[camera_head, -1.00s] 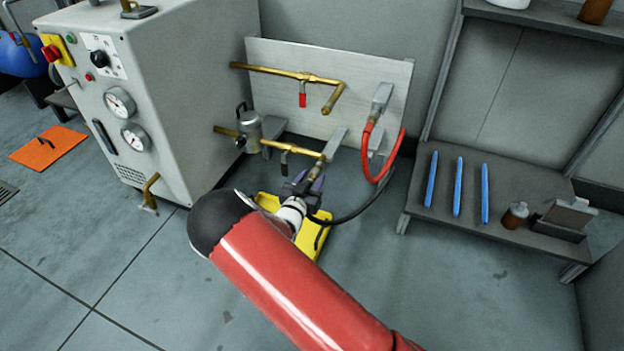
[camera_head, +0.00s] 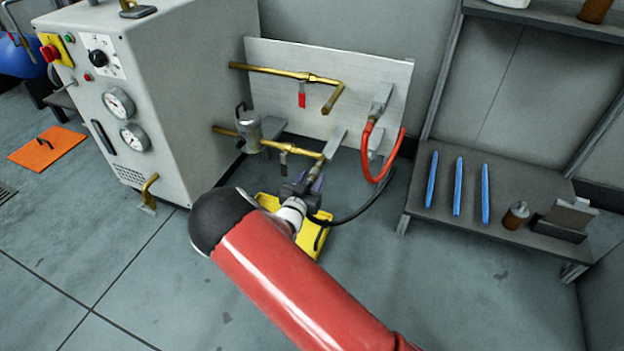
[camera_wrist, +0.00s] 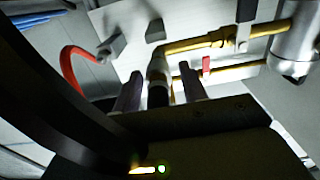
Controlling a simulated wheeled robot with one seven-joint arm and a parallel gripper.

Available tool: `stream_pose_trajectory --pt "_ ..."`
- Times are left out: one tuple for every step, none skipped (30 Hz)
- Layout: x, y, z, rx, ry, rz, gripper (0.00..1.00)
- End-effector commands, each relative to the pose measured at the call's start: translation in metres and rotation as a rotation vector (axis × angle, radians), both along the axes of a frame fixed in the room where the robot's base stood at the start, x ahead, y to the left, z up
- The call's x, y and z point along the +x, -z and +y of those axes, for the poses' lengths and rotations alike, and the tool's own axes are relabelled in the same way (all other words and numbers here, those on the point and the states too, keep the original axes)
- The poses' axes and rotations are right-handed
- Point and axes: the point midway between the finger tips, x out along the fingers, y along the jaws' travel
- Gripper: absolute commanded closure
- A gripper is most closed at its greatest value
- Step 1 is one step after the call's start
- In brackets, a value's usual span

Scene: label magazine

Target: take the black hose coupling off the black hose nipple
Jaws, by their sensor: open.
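My gripper (camera_head: 308,187) is at the end of the lower brass pipe (camera_head: 304,152). In the wrist view my gripper (camera_wrist: 159,90) is open, with one finger on each side of the black hose coupling (camera_wrist: 158,97). I cannot tell whether either finger touches it. The coupling is in line with a greyish collar (camera_wrist: 157,67) at the brass pipe's end, and I cannot make out the black nipple separately. In the head view my gripper and arm hide most of the coupling. The black hose (camera_head: 352,210) curves away to the right.
A red hose (camera_head: 379,172) hangs close on the right. A yellow tray (camera_head: 311,243) lies on the floor below my gripper. The brass pipes stand before a pale panel (camera_head: 355,85). The grey cabinet (camera_head: 180,90) is on the left, a shelf (camera_head: 464,222) on the right.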

Motion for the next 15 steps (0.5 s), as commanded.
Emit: stream_pose_trajectory --pt "0.0059 -0.0049 -0.0092 -0.002 0.014 -0.013 0.58" --pt "0.0057 -0.0049 -0.0094 -0.002 0.014 -0.013 0.58" --pt "0.0056 -0.0051 -0.0097 -0.002 0.014 -0.013 0.58" --pt "0.0056 -0.0052 -0.0098 -0.002 0.014 -0.013 0.58" --pt "0.0055 -0.0055 -0.0099 -0.002 0.014 -0.013 0.58" --pt "0.0054 -0.0057 -0.0099 -0.003 0.014 -0.013 0.58" --pt "0.0054 -0.0058 -0.01 -0.003 0.014 -0.013 0.58" --pt "0.0054 -0.0058 -0.01 -0.003 0.014 -0.013 0.58" --pt "0.0054 -0.0057 -0.01 -0.003 0.014 -0.013 0.58" --pt "0.0054 -0.0057 -0.0101 -0.003 0.014 -0.013 0.58" --pt "0.0054 -0.0057 -0.0101 -0.003 0.014 -0.013 0.6" --pt "0.0054 -0.0056 -0.0101 -0.003 0.014 -0.013 0.66" --pt "0.0054 -0.0056 -0.0101 -0.003 0.014 -0.013 0.69" --pt "0.0054 -0.0056 -0.0101 -0.003 0.014 -0.013 0.73" --pt "0.0054 -0.0055 -0.0101 -0.003 0.014 -0.013 0.79"
